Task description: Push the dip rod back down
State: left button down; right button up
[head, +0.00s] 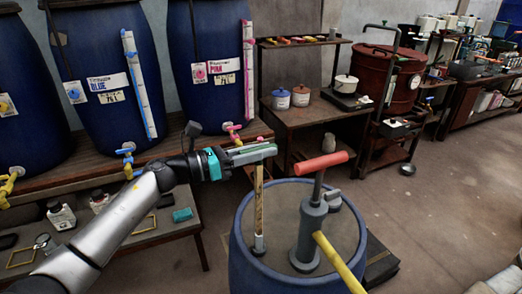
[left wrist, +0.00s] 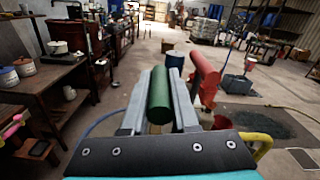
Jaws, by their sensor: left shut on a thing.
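The dip rod (head: 259,205) stands upright in the top of an open-standing blue drum (head: 236,250), its pale marked shaft showing above a small collar on the lid. My left gripper (head: 262,153) is at the rod's top, above the drum. It is shut on the rod's green grip, and the green grip (left wrist: 159,95) lies between the two grey fingers in the left wrist view. How deep the rod reaches below the lid is hidden. My right gripper is not in view.
A grey hand pump (head: 310,225) with a red handle (head: 321,162) and yellow spout (head: 338,262) stands on the same lid, close right of the rod. Blue vats (head: 98,75) line a wooden bench at the left. Open floor lies to the right.

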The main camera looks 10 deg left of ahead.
aim_at(257, 239)
pick_arm(q)
jog(key=shift+f, duration=0.1)
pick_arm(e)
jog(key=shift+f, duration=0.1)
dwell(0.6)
